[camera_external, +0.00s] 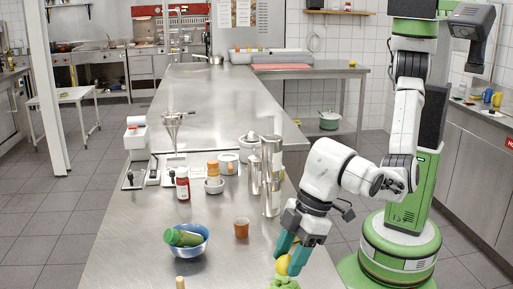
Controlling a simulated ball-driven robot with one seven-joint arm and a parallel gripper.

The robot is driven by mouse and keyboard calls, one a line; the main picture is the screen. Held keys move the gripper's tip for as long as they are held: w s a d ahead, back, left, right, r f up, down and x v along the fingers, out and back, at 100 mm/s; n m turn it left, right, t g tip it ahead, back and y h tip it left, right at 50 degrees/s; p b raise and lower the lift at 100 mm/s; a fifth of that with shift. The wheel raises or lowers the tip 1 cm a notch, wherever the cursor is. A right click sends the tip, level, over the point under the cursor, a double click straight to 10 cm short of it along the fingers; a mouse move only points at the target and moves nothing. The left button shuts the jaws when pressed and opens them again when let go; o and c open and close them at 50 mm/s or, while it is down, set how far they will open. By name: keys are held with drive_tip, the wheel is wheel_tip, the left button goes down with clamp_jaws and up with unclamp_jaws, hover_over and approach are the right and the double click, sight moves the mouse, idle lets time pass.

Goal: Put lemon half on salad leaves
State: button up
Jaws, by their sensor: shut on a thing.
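My gripper (290,262) points down at the near right edge of the steel counter, with its teal fingers shut on the yellow lemon half (283,264). The lemon half is partly hidden by the fingers. The green salad leaves (284,283) lie right below it at the bottom edge of the picture, cut off by the frame. The lemon half is just above the leaves or touching them; I cannot tell which.
A blue bowl (186,252) with a green-capped item stands left on the counter (130,235). A small orange-brown cup (241,228) stands between bowl and gripper. Tall metal cylinders (271,178), a red-brown bottle (182,186) and jars stand farther back.

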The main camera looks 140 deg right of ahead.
drive_tip(key=shift+w+f+p, duration=0.15)
drive_tip(key=shift+f+p, duration=0.1)
drive_tip(key=shift+f, duration=0.65)
drive_tip(key=shift+w+f+p, duration=0.1)
drive_tip(key=shift+f+p, duration=0.1)
drive_tip(key=shift+f, duration=0.7)
drive_tip(key=shift+f, duration=0.1)
drive_tip(key=o, duration=1)
drive_tip(key=shift+o, duration=0.2)
drive_tip(key=b+v, duration=0.1)
drive_tip(key=v, duration=1.1)
drive_tip(key=shift+s, duration=0.1)
